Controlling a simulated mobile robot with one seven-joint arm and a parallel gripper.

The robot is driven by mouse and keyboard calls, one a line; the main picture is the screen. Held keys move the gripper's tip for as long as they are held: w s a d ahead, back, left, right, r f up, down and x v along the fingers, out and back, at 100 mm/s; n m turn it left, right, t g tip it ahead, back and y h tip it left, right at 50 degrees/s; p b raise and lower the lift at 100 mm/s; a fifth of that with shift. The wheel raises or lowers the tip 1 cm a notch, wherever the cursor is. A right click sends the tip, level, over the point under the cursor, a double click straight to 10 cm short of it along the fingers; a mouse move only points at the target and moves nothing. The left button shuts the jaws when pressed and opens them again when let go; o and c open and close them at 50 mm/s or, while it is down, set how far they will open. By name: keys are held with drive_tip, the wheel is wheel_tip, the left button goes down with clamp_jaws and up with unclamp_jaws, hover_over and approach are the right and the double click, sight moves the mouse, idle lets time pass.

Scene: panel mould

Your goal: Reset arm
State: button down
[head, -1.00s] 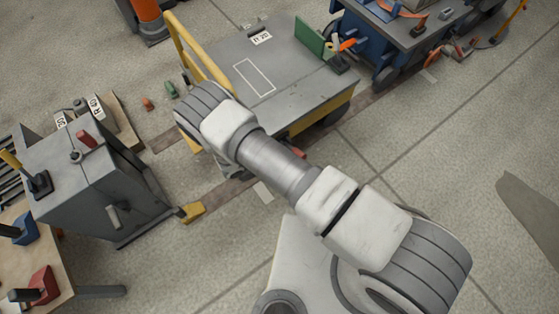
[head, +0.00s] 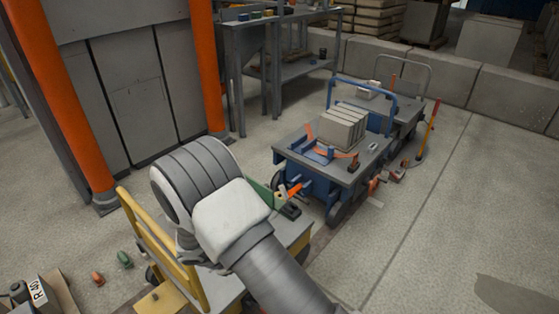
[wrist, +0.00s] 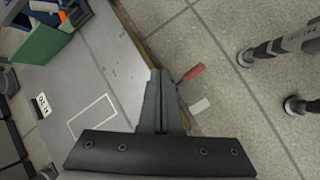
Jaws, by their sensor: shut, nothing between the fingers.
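In the wrist view my gripper (wrist: 158,75) is shut, its two dark fingers together with nothing between them. It points over the grey top of the yellow-framed cart (wrist: 70,82), close to the cart's edge in the picture. In the head view my arm crosses the lower middle in front of this cart (head: 290,238), and my gripper is hidden there. The cart top carries a white rectangle outline, a label (wrist: 42,104) and a green plate (wrist: 37,42).
A red-handled thing (wrist: 193,72) shows beside the cart edge. Beyond the cart, a blue cart (head: 330,165) carries grey blocks (head: 343,125). Orange posts (head: 60,90) flank a grey panel at left. A grey shelf stand (head: 290,78) stands behind. Open floor lies at right.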

drive_tip(key=s+d+r+m+g+y, duration=0.1)
drive_tip(key=d+r+m, duration=0.5)
drive_tip(key=r, duration=0.7)
drive_tip(key=s+d+r+m+y, duration=0.1)
drive_tip(key=d+r+m, duration=0.3)
drive_tip(key=d+r, duration=0.7)
drive_tip(key=s+d+r+m+t+y, duration=0.1)
drive_tip(key=s+d+r+m+y, duration=0.15)
drive_tip(key=s+r+m, duration=0.4)
drive_tip(key=s+d+r+m+t+y, duration=0.1)
drive_tip(key=s+d+r+m, duration=0.25)
drive_tip(key=s+r, duration=0.55)
wheel_tip(320, 180, up, 20)
drive_tip(key=s+p, duration=0.2)
drive_tip(key=p, duration=1.9)
drive_tip(key=shift+d+r+t+p, duration=0.15)
drive_tip(key=shift+r+t+p, duration=0.1)
drive_tip(key=shift+t+p, duration=0.1)
